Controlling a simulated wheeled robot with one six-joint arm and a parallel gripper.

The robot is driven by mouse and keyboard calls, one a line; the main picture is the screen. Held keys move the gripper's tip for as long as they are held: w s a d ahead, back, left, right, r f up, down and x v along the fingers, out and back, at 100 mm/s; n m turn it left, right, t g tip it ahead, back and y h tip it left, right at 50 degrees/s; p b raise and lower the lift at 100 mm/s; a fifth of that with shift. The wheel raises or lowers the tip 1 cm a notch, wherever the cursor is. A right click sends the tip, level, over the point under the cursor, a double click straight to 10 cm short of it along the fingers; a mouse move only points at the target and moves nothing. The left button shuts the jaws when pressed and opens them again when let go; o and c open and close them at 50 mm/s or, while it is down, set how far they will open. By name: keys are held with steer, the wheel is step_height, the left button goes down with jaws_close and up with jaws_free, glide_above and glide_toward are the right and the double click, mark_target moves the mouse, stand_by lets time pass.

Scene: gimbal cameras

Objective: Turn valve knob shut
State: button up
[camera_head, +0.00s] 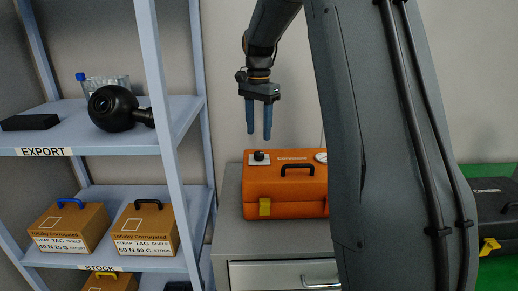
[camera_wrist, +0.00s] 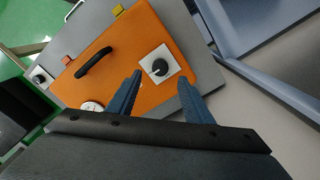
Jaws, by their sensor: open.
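The valve knob (camera_head: 259,155) is a small black round knob on a white square plate, set on top of an orange case (camera_head: 283,208). In the wrist view the knob (camera_wrist: 160,67) lies a little beyond and between the two blue fingers. My gripper (camera_head: 259,136) points straight down above the knob, apart from it. Its fingers are open and empty; they also show in the wrist view (camera_wrist: 160,86). The case has a black handle (camera_head: 297,170) and a round gauge (camera_head: 321,157), partly hidden behind my arm in the head view.
The orange case stands on a grey cabinet (camera_head: 228,222) with a drawer. At left, a blue-grey shelf (camera_head: 82,139) holds a black camera (camera_head: 114,108) and cardboard boxes (camera_head: 145,228); its post stands near the cabinet. A dark case (camera_head: 495,202) lies on green at right.

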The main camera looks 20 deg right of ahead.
mark_target(259, 153)
steer(key=shift+d+f, duration=0.15)
steer(key=shift+f, duration=0.25)
step_height(259, 153, down, 7)
steer(key=shift+w+r+p, duration=0.1)
steer(key=shift+p, duration=0.95)
steer(key=c, duration=1.1)
